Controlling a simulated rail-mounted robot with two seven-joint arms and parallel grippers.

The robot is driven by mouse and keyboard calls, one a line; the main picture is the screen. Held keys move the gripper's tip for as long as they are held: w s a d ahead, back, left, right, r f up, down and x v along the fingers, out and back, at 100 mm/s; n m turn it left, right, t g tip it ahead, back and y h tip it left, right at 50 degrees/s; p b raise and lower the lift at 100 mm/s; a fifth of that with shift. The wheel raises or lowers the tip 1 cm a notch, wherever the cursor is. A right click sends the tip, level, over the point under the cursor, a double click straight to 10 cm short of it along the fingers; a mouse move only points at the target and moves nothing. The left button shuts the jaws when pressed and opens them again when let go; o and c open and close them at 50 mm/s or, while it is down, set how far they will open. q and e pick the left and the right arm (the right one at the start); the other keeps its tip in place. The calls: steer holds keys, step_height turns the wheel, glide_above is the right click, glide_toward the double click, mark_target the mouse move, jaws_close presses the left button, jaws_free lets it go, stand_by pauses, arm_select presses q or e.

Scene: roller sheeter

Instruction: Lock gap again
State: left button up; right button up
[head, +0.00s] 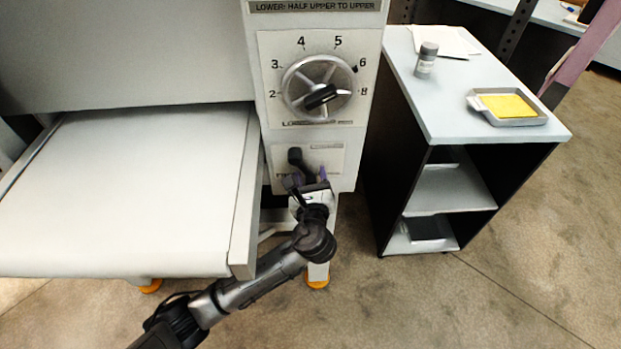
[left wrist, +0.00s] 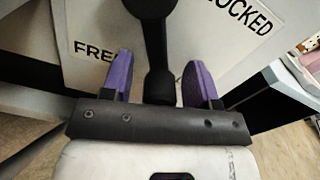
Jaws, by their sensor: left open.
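The black gap lock lever (head: 296,158) is on a white plate on the machine's front, below the dial. In the left wrist view, the lever (left wrist: 157,60) runs down between the labels FREE (left wrist: 95,50) and LOCKED (left wrist: 240,15). My left gripper (head: 308,178) is at the lever. Its purple-padded fingers (left wrist: 158,82) are open, one on each side of the lever's lower end, with a gap on both sides. The gripper hides part of the plate and lever in the head view. My right gripper is not in view.
A gap dial (head: 318,90) with numbers sits above the lever, its pointer toward 8. A white sheeter belt (head: 125,190) lies to the left. A side table (head: 450,110) on the right carries a bottle (head: 426,60), papers and a tray (head: 535,119) with a yellow sheet.

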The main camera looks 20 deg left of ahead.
arm_select(q)
jaws_close()
stand_by(0.6)
